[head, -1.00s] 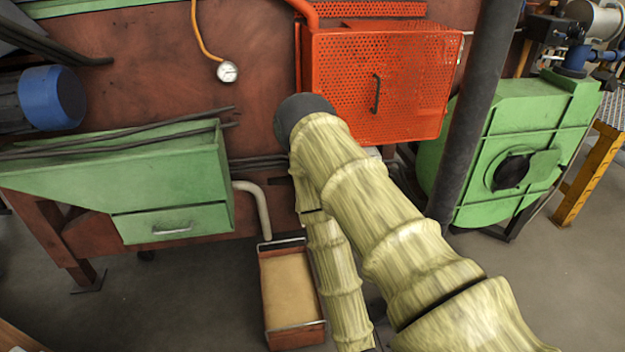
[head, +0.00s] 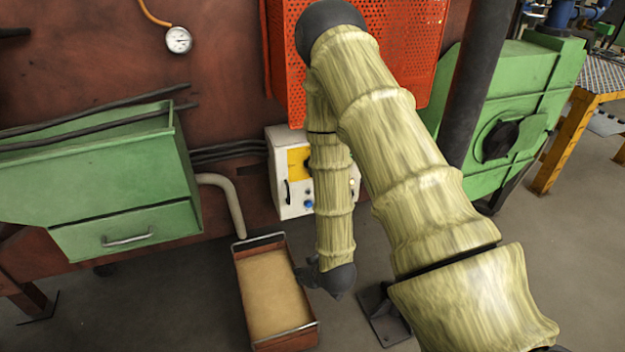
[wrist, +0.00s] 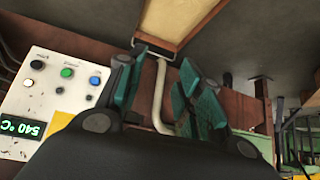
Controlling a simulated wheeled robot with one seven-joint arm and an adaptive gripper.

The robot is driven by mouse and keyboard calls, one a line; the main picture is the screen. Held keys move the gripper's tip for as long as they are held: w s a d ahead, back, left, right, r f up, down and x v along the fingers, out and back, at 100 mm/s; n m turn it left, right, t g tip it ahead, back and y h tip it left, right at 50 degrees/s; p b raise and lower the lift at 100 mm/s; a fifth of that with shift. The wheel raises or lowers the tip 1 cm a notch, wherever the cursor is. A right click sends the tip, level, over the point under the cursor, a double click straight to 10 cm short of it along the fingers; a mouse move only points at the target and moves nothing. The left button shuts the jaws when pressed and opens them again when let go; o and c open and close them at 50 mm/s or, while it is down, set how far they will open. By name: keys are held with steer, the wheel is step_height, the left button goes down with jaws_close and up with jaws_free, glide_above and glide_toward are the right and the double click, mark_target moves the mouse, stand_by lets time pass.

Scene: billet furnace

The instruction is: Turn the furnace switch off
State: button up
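The white control box (head: 281,203) stands below the red perforated cage, partly behind my forearm. It has a yellow plate (head: 296,158) with a dark part on it, mostly hidden, perhaps the switch. In the wrist view the panel (wrist: 40,92) appears rotated at left, with a green button (wrist: 93,81), a blue button (wrist: 67,73), black knobs and a lit display (wrist: 21,127) reading 540 °C. A yellow edge (wrist: 59,122) shows beside my gripper, which hides the rest. My gripper (wrist: 158,80) is open and empty, its teal-padded fingers apart, to the right of the panel.
An open sand-coloured tray (head: 274,293) stands on the floor below the box. A bent pipe (head: 225,197) and a green hopper (head: 100,190) are at left. A dark post (head: 481,85) and a green housing (head: 523,105) stand at right.

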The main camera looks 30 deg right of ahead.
steer(key=w+d+r+m+t+h+b, duration=0.25)
steer(key=w+d+r+t+b, duration=0.75)
steer(key=w+d+r+b, duration=0.55)
steer(key=w+d+f, duration=0.1)
steer(key=w+d, duration=0.3)
steer(key=w, duration=0.7)
steer(key=shift+w+f+n+h, duration=0.15)
steer(key=shift+f+n+h, duration=0.2)
steer(key=shift+n+h, duration=0.1)
jaws_close()
